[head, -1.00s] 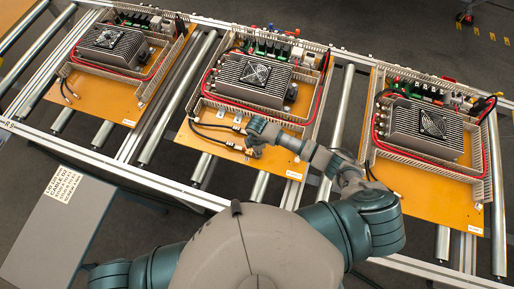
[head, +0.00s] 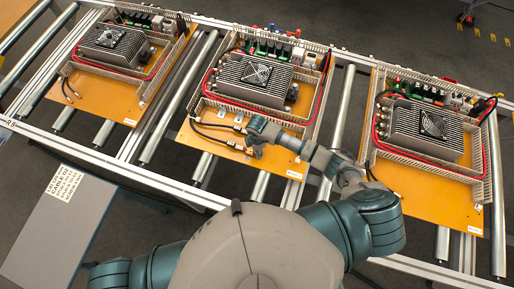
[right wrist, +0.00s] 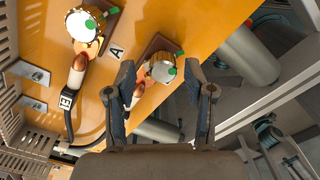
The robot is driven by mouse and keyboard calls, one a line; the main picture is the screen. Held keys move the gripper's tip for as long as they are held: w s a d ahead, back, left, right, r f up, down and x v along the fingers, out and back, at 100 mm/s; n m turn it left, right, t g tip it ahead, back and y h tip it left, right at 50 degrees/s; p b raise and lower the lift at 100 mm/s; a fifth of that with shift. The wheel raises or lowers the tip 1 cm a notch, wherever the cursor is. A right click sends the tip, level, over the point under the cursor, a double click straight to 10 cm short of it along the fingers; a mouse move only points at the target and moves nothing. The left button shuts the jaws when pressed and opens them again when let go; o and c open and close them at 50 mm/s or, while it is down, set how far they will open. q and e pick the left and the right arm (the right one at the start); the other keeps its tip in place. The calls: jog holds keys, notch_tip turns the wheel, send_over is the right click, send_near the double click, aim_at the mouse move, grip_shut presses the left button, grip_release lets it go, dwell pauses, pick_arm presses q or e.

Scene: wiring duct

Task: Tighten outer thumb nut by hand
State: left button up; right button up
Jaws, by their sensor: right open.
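In the right wrist view, the outer thumb nut (right wrist: 162,70) is a round metal knob with a green mark, near the board's edge. A copper cable lug (right wrist: 138,92) lies beside it, partly behind a finger. My right gripper (right wrist: 160,66) is open, one finger on each side of this nut. I cannot tell whether the fingers touch it. The inner thumb nut (right wrist: 86,28), with green marks and its own cable lug, sits at upper left, outside the fingers. In the head view, my right gripper (head: 254,150) is at the front of the middle orange board (head: 268,172). My left gripper is not in view.
The middle board carries a finned box with a fan (head: 252,78) and slotted wiring duct (head: 262,110) behind my gripper. Similar boards stand left (head: 108,98) and right (head: 420,192) on the roller frame. A grey table with a printed sign (head: 62,184) is at lower left.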

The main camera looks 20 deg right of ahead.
jog(key=shift+r, duration=0.1)
notch_tip(320, 180, up, 12)
dwell(0.4)
jog(key=shift+s+f, duration=0.1)
jog(key=shift+f, duration=0.1)
